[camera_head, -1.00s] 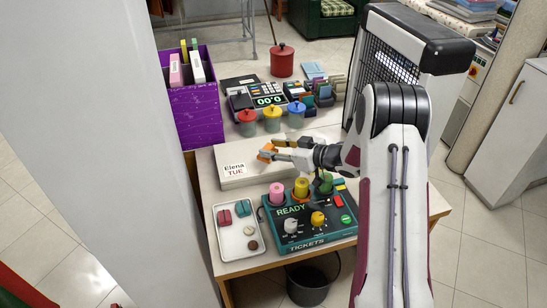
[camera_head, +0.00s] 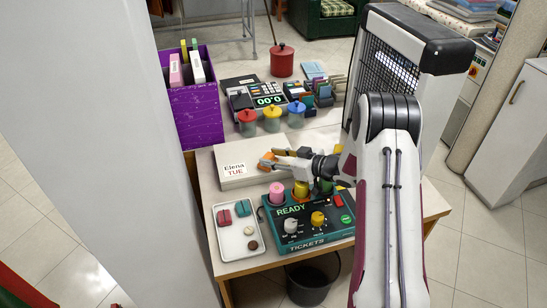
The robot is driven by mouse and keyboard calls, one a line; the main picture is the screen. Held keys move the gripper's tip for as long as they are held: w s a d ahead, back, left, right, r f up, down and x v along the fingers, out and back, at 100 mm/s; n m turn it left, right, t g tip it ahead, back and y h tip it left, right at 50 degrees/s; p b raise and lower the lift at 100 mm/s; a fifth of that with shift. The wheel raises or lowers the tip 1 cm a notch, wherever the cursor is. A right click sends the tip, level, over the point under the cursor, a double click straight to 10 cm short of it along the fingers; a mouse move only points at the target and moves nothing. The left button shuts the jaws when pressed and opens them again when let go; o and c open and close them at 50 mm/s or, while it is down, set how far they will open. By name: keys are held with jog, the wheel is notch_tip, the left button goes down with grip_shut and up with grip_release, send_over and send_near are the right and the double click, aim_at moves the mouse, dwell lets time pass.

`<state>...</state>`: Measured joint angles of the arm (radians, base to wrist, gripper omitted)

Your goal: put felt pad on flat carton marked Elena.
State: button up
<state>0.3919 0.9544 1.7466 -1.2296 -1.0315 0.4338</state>
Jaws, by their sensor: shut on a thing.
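The flat carton marked Elena (camera_head: 226,178) is pale and lies on the back left of the wooden table, its label reading "Elena TUE". My gripper (camera_head: 270,160) is over the carton's right part, fingers pointing left. It is shut on a small orange piece (camera_head: 266,157), which I take to be the felt pad; the fingers hide part of it. I cannot tell whether the piece touches the carton's top.
A teal ticket machine (camera_head: 335,229) with coloured spools stands in front of the carton. A white tray (camera_head: 229,253) with small items lies at front left. Lidded jars (camera_head: 271,124) and a purple bin (camera_head: 196,115) stand behind.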

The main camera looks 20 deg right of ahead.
jog(key=o, duration=1.1)
jog(key=shift+c, duration=0.2)
jog(key=shift+r, duration=0.1)
jog(key=v, duration=1.2)
jog(key=shift+r, duration=0.1)
